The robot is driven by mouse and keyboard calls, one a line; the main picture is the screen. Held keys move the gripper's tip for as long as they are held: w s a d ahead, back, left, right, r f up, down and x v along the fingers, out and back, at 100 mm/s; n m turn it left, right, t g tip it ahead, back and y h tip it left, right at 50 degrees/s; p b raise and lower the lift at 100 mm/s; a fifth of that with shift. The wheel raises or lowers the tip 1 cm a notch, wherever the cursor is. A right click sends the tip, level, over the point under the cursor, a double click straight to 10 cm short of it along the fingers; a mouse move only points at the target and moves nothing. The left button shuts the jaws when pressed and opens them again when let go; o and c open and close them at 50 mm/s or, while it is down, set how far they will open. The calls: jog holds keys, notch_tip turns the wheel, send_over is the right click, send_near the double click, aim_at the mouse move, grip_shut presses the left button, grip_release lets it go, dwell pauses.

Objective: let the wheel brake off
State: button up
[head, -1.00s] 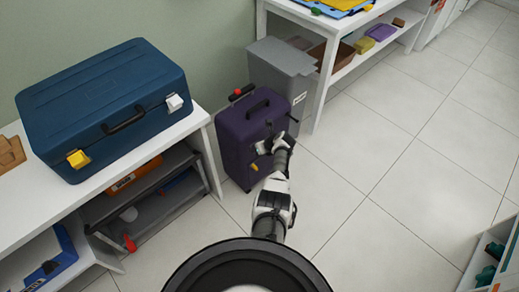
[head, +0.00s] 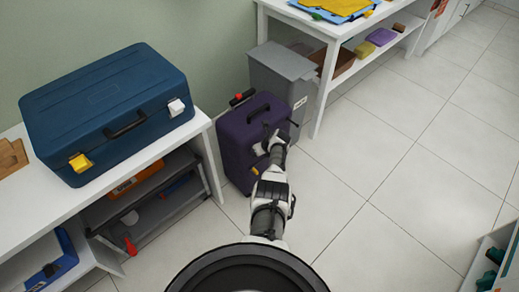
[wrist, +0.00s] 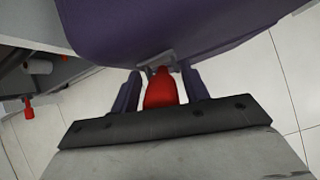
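A purple suitcase (head: 238,150) stands upright on the floor between the white bench and a grey bin. In the wrist view its purple body (wrist: 170,25) fills the top. A red lever (wrist: 162,92) on a small grey bracket sticks out at its lower edge; it looks like the wheel brake. My gripper (wrist: 160,90) is at the lever, with one dark finger on each side of it. The fingers are apart, with a visible gap on the left and a narrower one on the right. In the head view the lever is hidden by my arm and the suitcase.
A blue case (head: 105,110) lies on the white bench (head: 190,137) at left. A grey lidded bin (head: 283,75) stands behind the suitcase, beside a white shelf (head: 322,85).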

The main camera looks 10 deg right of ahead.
jog(key=shift+d+r, duration=0.1)
jog(key=shift+p+v, duration=3.1)
jog(key=shift+v, duration=3.7)
